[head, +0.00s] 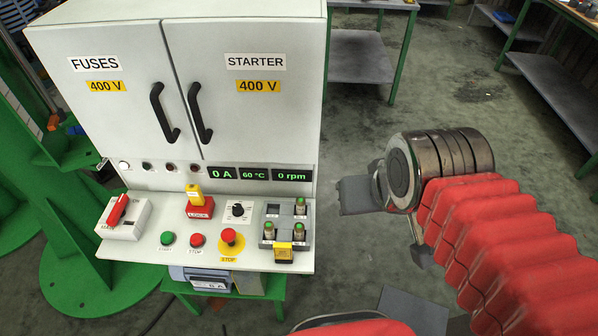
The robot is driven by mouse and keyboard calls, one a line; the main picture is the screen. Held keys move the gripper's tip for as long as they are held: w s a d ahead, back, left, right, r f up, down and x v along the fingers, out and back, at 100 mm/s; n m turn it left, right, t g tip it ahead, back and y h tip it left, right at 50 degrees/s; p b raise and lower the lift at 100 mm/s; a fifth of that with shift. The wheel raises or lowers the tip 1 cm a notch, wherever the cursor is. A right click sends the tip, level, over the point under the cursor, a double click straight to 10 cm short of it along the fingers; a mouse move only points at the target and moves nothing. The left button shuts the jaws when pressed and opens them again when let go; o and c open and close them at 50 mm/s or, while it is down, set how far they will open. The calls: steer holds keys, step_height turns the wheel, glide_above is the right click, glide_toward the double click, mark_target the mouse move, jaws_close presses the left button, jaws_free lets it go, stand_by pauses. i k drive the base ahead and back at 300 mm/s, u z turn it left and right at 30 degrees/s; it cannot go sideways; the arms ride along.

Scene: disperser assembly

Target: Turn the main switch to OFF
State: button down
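The main switch (118,211) is a red handle on a white box at the left end of the control panel. Its handle is tilted, with the upper end leaning right. The label below is partly readable, and I cannot read the handle's position from markings. My gripper (361,194) is at the right, beyond the panel's right edge and well apart from the switch. My wrist and red-sleeved arm hide most of it; only grey parts show, so its opening cannot be seen.
The white cabinet (180,60) has two black door handles. The panel also holds a yellow-and-red lock (199,204), a black knob (238,210), a green start button (168,239), a red stop button (197,240), an emergency stop (229,237) and a grey holder (283,240) with several green-topped pieces.

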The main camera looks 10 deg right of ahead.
mark_target(118, 211)
steer(key=z, duration=0.4)
steer(key=k, duration=0.5)
steer(key=u, duration=0.85)
steer(key=i, duration=0.65)
